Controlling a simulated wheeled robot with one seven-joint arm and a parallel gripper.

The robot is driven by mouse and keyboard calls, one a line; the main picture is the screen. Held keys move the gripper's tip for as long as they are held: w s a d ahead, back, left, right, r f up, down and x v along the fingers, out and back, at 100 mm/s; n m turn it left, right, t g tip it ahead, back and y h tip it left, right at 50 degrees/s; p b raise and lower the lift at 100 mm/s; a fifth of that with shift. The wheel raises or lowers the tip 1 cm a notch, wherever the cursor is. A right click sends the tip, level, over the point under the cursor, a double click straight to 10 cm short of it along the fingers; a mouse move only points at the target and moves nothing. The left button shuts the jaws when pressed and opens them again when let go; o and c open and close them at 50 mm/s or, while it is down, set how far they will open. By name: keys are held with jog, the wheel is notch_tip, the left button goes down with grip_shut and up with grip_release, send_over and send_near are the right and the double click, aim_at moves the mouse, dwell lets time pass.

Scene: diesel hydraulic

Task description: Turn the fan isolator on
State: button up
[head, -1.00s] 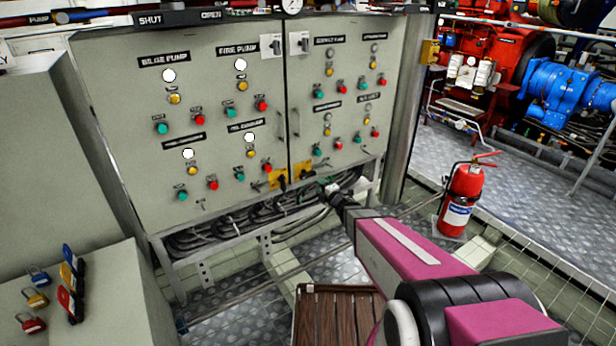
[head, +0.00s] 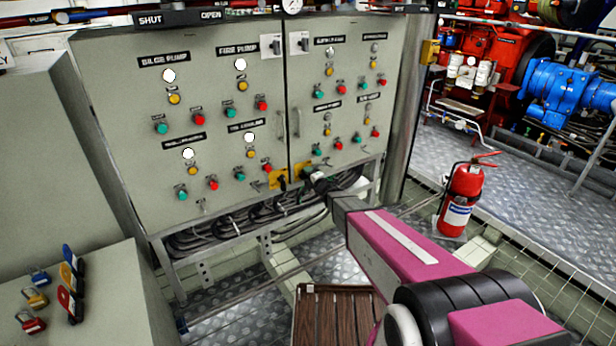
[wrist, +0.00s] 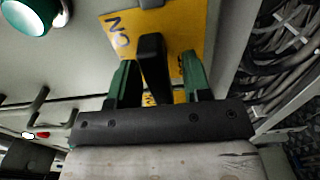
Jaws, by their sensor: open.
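A yellow isolator plate (wrist: 212,30) marked ON fills the upper middle of the wrist view, with a black lever (wrist: 151,48) standing out from it. My gripper (wrist: 157,62) is open, with one green finger on each side of the lever; I cannot tell whether either touches it. In the head view my gripper (head: 316,182) is at the lower edge of the cabinet, partly covering the right one of two yellow isolator plates (head: 300,171). The lever there is hidden. The left yellow plate (head: 272,178) has a black handle. The isolators' name labels are not readable.
The grey cabinet (head: 225,130) carries lamps and green and red buttons. A green button (wrist: 27,15) is close to my gripper at upper left. Cables (wrist: 290,50) run below the cabinet. A fire extinguisher (head: 462,200) stands right; padlocks (head: 36,298) lie on a box at left.

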jog(key=shift+c, duration=0.3)
grip_shut()
jog(key=shift+m, duration=0.3)
jog(key=m, duration=0.3)
jog(key=shift+m, duration=0.4)
jog(key=m, duration=0.4)
jog(key=shift+m, duration=0.3)
jog(key=m, duration=0.8)
jog(key=shift+m, duration=0.4)
